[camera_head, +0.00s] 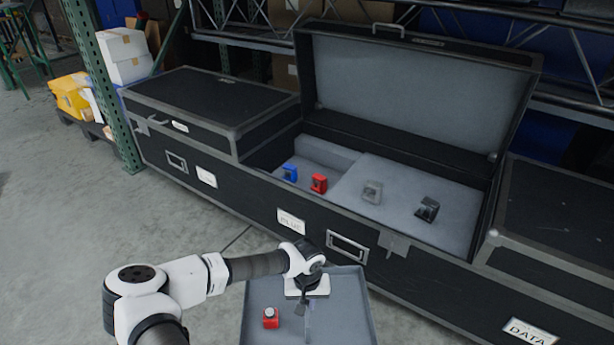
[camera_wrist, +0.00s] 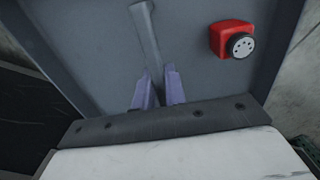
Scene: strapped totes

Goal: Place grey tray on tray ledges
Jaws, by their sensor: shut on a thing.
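The grey tray (camera_head: 345,318) is in front of the long black case at the bottom of the head view. It has a low rim, and a red block with a round knob (camera_head: 270,318) sits inside it. My gripper (camera_head: 301,305) is over the tray, shut on its grey upright strip (camera_wrist: 147,35), which shows between the fingertips (camera_wrist: 158,88) in the wrist view. The tray's near edge is cut off by the frame. The tray ledges cannot be told apart clearly inside the open case (camera_head: 283,222).
The case's lid (camera_head: 410,95) stands open. Blue (camera_head: 289,172), red (camera_head: 319,183), grey (camera_head: 372,191) and black (camera_head: 428,209) small parts sit on its grey lining. Closed black sections (camera_head: 210,100) flank the opening.

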